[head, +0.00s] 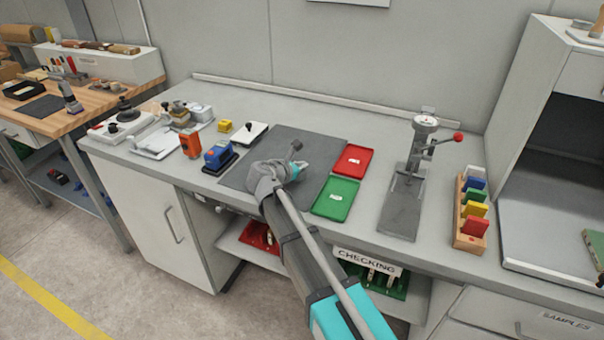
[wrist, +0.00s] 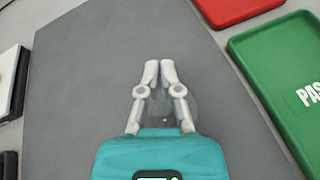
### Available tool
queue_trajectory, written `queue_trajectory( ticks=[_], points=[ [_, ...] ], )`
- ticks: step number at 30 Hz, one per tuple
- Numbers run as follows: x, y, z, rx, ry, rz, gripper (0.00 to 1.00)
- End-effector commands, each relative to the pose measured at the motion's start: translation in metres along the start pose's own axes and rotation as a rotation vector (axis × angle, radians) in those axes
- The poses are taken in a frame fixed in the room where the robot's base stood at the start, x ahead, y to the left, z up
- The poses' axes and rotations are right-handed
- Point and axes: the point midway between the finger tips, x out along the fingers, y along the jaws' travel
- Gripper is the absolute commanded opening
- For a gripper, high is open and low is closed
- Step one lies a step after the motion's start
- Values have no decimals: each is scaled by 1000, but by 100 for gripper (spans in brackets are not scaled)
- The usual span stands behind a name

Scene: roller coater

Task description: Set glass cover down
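My gripper (wrist: 160,68) has its two pale fingers drawn close together over the dark grey mat (wrist: 90,70). A faint, see-through round glass cover (wrist: 188,107) shows around and behind the fingers in the wrist view. The fingers appear shut on it, but the exact grip point is hard to make out. The height of the cover above the mat cannot be told.
A red tray (head: 353,160) and a green tray (head: 336,199) lie right of the mat. A press with a gauge (head: 407,192) and a rack of coloured cards (head: 469,214) stand further right. Orange (head: 191,145) and blue (head: 218,156) devices stand left. Much of the mat is clear.

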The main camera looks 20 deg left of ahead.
Motion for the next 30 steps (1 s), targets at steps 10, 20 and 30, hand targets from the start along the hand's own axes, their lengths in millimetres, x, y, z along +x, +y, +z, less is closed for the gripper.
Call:
queue_trajectory(
  ticks=[10,20,30],
  points=[
    [3,-2,-9,0,0,0,0],
    [5,-3,-12,0,0,0,0],
    [4,-2,-11,0,0,0,43]
  ],
)
